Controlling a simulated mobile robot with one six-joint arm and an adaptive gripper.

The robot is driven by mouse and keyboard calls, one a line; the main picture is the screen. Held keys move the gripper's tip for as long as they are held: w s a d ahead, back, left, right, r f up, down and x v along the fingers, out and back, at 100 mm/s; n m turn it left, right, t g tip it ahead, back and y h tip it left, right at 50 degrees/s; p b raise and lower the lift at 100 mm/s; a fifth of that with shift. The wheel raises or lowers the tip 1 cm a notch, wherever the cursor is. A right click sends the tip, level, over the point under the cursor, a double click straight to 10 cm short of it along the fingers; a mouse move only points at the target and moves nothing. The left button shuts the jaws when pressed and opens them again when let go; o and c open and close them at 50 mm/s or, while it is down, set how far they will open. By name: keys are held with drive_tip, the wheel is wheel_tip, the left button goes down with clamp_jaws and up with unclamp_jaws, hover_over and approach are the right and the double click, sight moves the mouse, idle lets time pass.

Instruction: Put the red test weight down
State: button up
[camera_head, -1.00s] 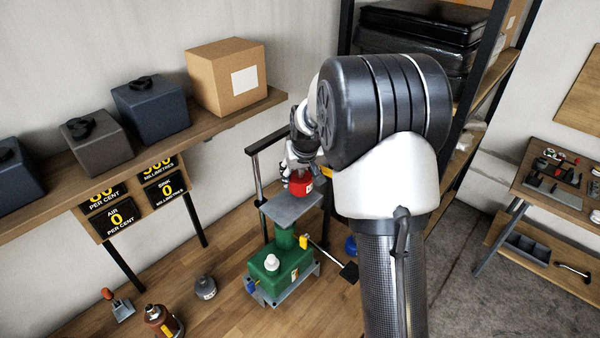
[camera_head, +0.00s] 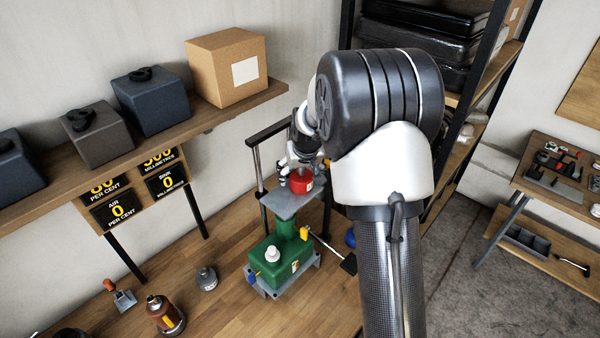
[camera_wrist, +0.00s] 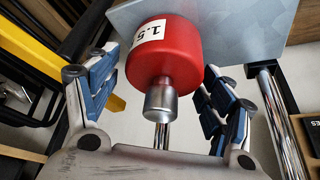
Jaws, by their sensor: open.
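The red test weight (camera_head: 301,181) sits on the grey metal plate (camera_head: 283,205) on top of the green pump unit (camera_head: 280,258). In the wrist view the weight (camera_wrist: 165,60) shows a white label reading "1.5" and a silver knob (camera_wrist: 161,101) pointing toward my gripper. My gripper (camera_wrist: 163,92) is open, with one blue-padded finger on each side of the knob and a visible gap on both sides. In the head view my gripper (camera_head: 299,160) is just above and beside the weight, partly hidden by my arm.
A dark upright frame (camera_head: 258,165) stands by the plate. On the wooden bench are a brown bottle (camera_head: 164,314), a grey weight (camera_head: 207,279) and a red-handled tool (camera_head: 122,297). A shelf (camera_head: 150,148) with several boxes is at the left.

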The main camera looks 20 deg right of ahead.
sight(304, 182)
drive_tip(key=shift+r, duration=0.1)
drive_tip(key=shift+r, duration=0.3)
drive_tip(key=v, duration=1)
drive_tip(key=shift+s+r, duration=0.2)
drive_tip(key=shift+s, duration=0.1)
drive_tip(key=s+a+r+n, duration=0.1)
drive_tip(key=s+a+r, duration=0.3)
drive_tip(key=s, duration=0.2)
drive_tip(key=s+a+r, duration=0.4)
drive_tip(key=s, duration=0.3)
drive_tip(key=s+a+f, duration=0.1)
drive_tip(key=s+a, duration=0.1)
drive_tip(key=s, duration=0.7)
drive_tip(key=s+a+f+n+y, duration=0.1)
drive_tip(key=s+a, duration=0.2)
drive_tip(key=s, duration=0.6)
drive_tip(key=shift+s+a+f, duration=0.2)
drive_tip(key=shift+s+a, duration=0.1)
drive_tip(key=shift+s, duration=0.05)
